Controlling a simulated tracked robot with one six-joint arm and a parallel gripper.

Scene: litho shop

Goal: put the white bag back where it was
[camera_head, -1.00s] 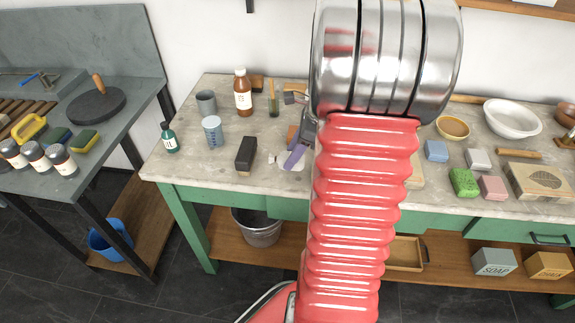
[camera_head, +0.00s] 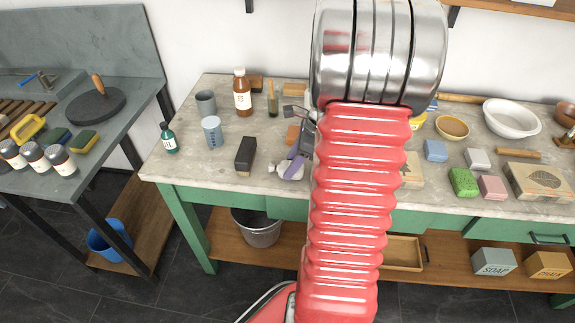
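A small whitish bag-like object (camera_head: 287,171) is at the front of the stone-topped bench, just left of my red arm. A purple strip (camera_head: 297,166) lies against its right side; I cannot tell whether it is part of my gripper. My gripper (camera_head: 302,140) shows only as grey metal parts beside the arm, above and behind the bag. Most of the gripper is hidden by the arm, so its fingertips and any hold on the bag cannot be made out. Whether the bag touches the bench is also unclear.
Left of the bag stand a dark block (camera_head: 245,155), a blue-white cup (camera_head: 212,133), a green bottle (camera_head: 168,138) and a brown bottle (camera_head: 242,93). A brown block (camera_head: 292,134) sits behind it. Soap blocks and bowls fill the right.

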